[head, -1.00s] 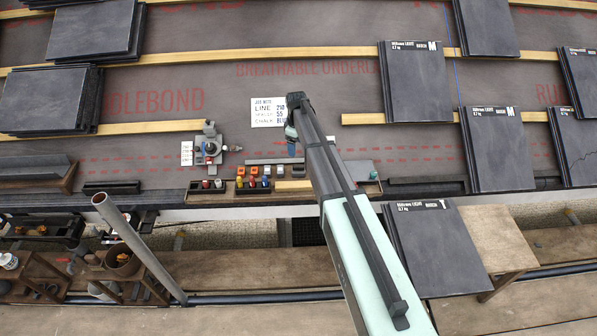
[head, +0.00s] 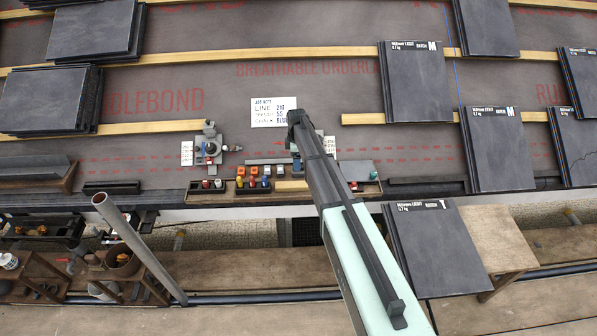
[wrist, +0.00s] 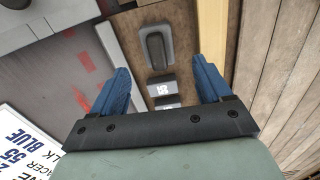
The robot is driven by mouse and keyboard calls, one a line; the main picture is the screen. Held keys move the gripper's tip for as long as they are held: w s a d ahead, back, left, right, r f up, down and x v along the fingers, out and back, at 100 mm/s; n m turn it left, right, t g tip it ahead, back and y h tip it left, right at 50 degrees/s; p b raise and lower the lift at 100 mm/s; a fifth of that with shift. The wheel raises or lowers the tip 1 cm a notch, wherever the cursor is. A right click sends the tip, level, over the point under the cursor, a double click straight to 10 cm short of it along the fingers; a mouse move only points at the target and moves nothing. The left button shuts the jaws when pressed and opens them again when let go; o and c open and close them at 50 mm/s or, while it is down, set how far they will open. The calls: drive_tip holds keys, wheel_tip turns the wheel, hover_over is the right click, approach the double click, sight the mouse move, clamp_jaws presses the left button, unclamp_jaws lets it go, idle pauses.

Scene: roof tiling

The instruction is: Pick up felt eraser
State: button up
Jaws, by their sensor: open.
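In the wrist view, a dark rounded block on a grey base (wrist: 155,48) lies in a wooden tray, ahead of the fingers. It looks like the felt eraser, but I cannot be sure. My gripper (wrist: 163,84) has its two blue fingers wide apart, with nothing held between them. Two small dark blocks with white markings (wrist: 161,89) show between the fingers, below the rounded block. In the head view my arm covers most of the gripper, and I cannot make out the eraser there.
The job note (head: 274,112) lies on the underlay left of my arm. A tray with small coloured items (head: 213,193) sits at the roof edge. A metal tool (head: 209,148) stands left. Slate stacks (head: 415,82) lie right.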

drive_tip(key=shift+w+d+f, duration=0.1)
drive_tip(key=shift+d+f, duration=0.05)
drive_tip(key=shift+f, duration=1.55)
drive_tip(key=shift+d+f, duration=0.15)
drive_tip(key=shift+f, duration=1.5)
drive_tip(key=c, duration=1.1)
drive_tip(key=shift+c, duration=0.2)
drive_tip(key=shift+r, duration=0.1)
wheel_tip(320, 180, up, 10)
drive_tip(key=shift+f, duration=0.1)
drive_tip(key=o, duration=0.5)
drive_tip(key=c, duration=0.4)
